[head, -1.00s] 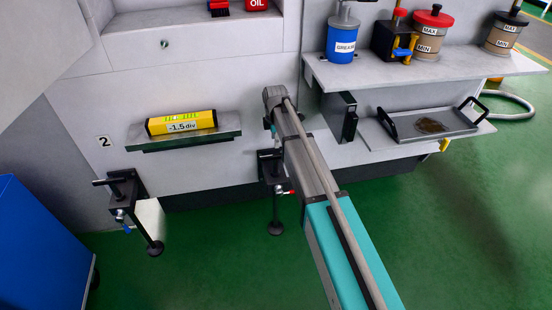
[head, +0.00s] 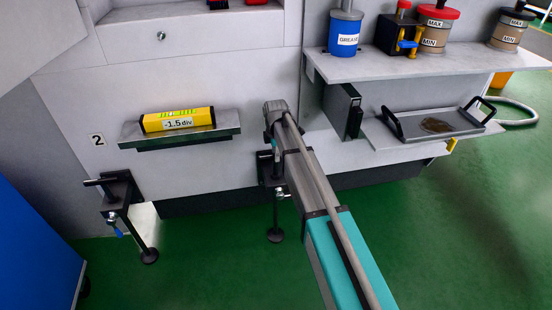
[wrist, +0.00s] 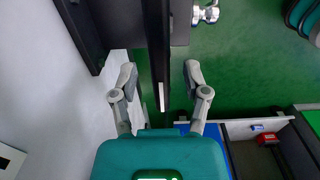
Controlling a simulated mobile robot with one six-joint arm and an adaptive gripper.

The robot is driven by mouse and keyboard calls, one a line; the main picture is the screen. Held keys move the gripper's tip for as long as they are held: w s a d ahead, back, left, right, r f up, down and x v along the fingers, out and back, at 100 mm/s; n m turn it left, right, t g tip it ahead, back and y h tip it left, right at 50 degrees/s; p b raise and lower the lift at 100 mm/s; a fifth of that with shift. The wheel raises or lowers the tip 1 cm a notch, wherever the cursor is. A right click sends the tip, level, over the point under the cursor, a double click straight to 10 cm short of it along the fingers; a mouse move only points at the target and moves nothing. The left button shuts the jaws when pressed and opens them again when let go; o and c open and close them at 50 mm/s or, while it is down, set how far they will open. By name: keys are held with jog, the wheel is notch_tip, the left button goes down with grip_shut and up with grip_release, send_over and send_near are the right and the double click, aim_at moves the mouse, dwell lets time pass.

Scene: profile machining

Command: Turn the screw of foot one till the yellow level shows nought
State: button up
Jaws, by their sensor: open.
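The yellow level (head: 177,121) lies on a small metal ledge left of my arm; its display reads -1.5 div. A black foot (head: 275,235) with a round pad stands behind my arm; its upper part is largely hidden and no number shows on it. The foot to the left (head: 122,200) is by the label 2. In the wrist view my gripper (wrist: 160,72) is open, with a finger on each side of a long black bar (wrist: 157,40). I cannot tell whether either finger touches it. In the head view my arm hides the fingers.
A shelf (head: 430,62) with a grease can (head: 345,30) and jars stands to the right. Below it is a tray (head: 437,124) with handles. A blue cabinet (head: 35,240) is at the left. Green floor is open in front.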

jog(key=shift+f, duration=0.3)
grip_shut()
dwell(0.3)
